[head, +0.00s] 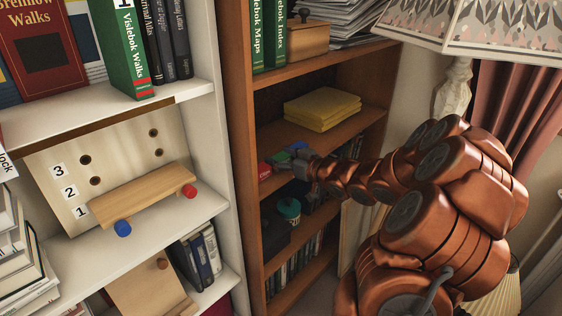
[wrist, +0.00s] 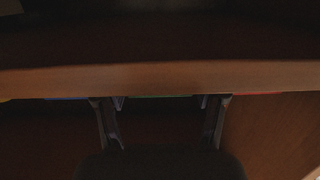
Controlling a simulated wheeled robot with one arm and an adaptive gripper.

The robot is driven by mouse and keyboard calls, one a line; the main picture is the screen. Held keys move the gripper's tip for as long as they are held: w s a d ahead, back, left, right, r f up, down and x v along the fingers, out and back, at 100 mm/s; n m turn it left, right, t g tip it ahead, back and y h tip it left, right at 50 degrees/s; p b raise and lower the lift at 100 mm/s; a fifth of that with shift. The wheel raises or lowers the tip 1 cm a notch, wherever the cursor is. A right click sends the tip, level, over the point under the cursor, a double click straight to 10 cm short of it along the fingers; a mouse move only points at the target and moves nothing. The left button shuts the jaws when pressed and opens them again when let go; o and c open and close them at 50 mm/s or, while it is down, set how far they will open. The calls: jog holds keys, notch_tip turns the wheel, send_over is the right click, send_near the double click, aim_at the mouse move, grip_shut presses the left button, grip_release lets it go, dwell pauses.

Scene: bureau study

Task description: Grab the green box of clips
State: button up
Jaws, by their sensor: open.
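The green box of clips (head: 281,156) is small and partly hidden behind my gripper (head: 297,163) on the middle shelf of the brown bookcase in the head view. In the wrist view only a thin green strip of it (wrist: 160,97) shows along the edge of a wooden board. My gripper (wrist: 160,106) is open there, with one finger on each side of the green strip. I cannot tell whether the fingers touch the box.
A red box (head: 265,170) and a blue box (head: 298,146) flank the green one. The wooden board (wrist: 160,77) crosses the wrist view close to my fingers. A yellow stack (head: 322,108) lies on the shelf behind. A teal-lidded container (head: 289,208) stands below.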

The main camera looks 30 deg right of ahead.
aim_at(281, 156)
jog(key=c, duration=0.9)
jog(key=shift+r, duration=0.1)
jog(key=shift+r+p, duration=0.6)
jog(key=shift+r, duration=0.95)
jog(key=shift+s+a+r, duration=0.1)
jog(key=shift+s+r, duration=0.1)
jog(key=shift+r, duration=0.1)
jog(key=s+a+b, duration=0.2)
jog(key=s+b, duration=0.1)
jog(key=s, duration=0.1)
jog(key=s+a+b, duration=0.2)
jog(key=s+b, duration=0.1)
jog(key=s, duration=0.2)
jog(key=s+a+r+b, duration=0.1)
jog(key=s+a+b, duration=0.2)
jog(key=s, duration=0.1)
jog(key=shift+s+r, duration=0.1)
jog(key=shift+s, duration=0.3)
